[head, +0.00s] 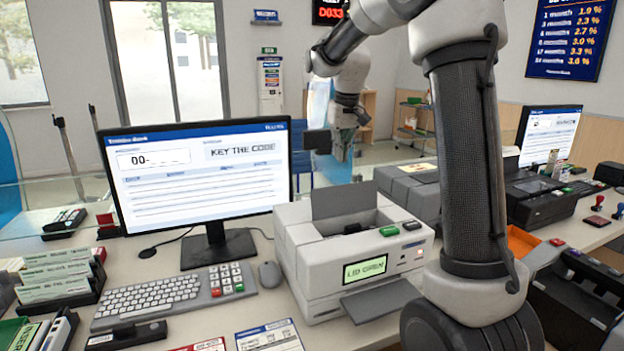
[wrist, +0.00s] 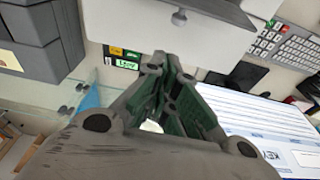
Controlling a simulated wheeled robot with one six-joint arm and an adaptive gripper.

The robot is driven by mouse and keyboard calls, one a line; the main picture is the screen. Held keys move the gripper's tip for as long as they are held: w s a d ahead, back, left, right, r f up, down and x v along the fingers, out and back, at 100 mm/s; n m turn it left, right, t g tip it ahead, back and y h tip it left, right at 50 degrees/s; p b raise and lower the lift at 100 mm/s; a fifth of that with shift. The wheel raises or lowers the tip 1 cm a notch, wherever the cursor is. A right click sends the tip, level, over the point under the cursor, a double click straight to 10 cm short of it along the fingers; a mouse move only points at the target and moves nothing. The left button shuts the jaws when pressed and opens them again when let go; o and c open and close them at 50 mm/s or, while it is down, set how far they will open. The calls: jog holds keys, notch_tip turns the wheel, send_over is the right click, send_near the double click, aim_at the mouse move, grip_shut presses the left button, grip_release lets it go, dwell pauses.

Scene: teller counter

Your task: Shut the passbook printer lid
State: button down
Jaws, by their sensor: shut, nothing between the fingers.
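The passbook printer (head: 318,285) is a light grey box on the counter, right of the monitor. Its darker grey lid (head: 343,201) stands raised at the back of the top opening, and its small green display (head: 365,269) reads "LID OPEN". My gripper (head: 343,152) is above and behind the raised lid, apart from it as far as the head view shows. In the wrist view my gripper (wrist: 168,62) has its fingers together with nothing held. The printer's pale body (wrist: 165,28) fills the top of that view, and a grey panel above it looks like the lid (wrist: 205,8).
The monitor (head: 205,175) stands left of the printer, with the keyboard (head: 175,295) and mouse (head: 270,274) in front. A grey machine (head: 410,190) stands behind the printer to the right. A glass screen runs along the counter's far edge.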

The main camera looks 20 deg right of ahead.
aim_at(344, 198)
jog(key=w+f, duration=0.1)
jog(key=f, duration=0.1)
jog(key=w+f, duration=0.1)
jog(key=f, duration=0.2)
jog(key=w+f, duration=0.1)
jog(key=f, duration=0.1)
jog(key=shift+w+a+f, duration=0.15)
jog(key=shift+a+f, duration=0.2)
jog(key=shift+a, duration=0.05)
jog(key=s, duration=0.2)
jog(key=shift+s+r+t, duration=0.3)
jog(key=shift+s+r, duration=0.1)
jog(key=shift+s, duration=0.55)
jog(key=shift+s, duration=0.1)
jog(key=shift+s+r+t, duration=0.15)
jog(key=shift+s+t, duration=0.1)
jog(key=shift+t, duration=0.05)
